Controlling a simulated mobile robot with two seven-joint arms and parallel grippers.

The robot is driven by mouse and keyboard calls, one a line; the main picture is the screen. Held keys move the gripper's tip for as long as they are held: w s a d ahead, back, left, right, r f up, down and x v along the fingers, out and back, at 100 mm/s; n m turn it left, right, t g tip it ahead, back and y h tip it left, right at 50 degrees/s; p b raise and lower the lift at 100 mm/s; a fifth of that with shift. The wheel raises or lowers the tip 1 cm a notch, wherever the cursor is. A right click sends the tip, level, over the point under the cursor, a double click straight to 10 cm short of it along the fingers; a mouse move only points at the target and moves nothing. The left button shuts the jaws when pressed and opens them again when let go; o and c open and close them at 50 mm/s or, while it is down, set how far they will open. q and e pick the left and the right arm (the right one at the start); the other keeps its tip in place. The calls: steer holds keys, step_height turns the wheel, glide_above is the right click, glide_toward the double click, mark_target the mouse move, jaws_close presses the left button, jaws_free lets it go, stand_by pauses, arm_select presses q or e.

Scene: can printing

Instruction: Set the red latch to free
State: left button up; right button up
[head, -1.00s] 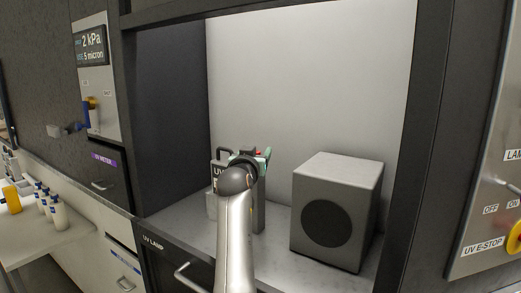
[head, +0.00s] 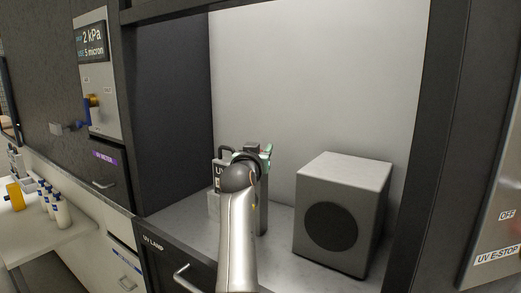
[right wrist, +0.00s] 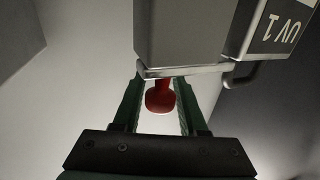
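In the right wrist view the red latch (right wrist: 160,97) sticks out from the edge of a grey metal box (right wrist: 185,35) with a UV 1 label. My right gripper (right wrist: 158,92) has its two green fingers on either side of the latch, apart, with gaps showing between it and each finger. In the head view my right gripper (head: 266,152) is at the grey labelled box (head: 216,203) inside the cabinet. My arm hides much of that box, and the latch does not show there. My left gripper is not in view.
A grey cube-shaped unit (head: 367,215) with a dark round face stands to the right of my arm in the cabinet. The UV LAMP drawer (head: 158,262) is below. Dark cabinet posts edge the bay. White bottles (head: 60,212) stand on the left bench.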

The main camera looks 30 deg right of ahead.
jaws_close()
stand_by(1.0)
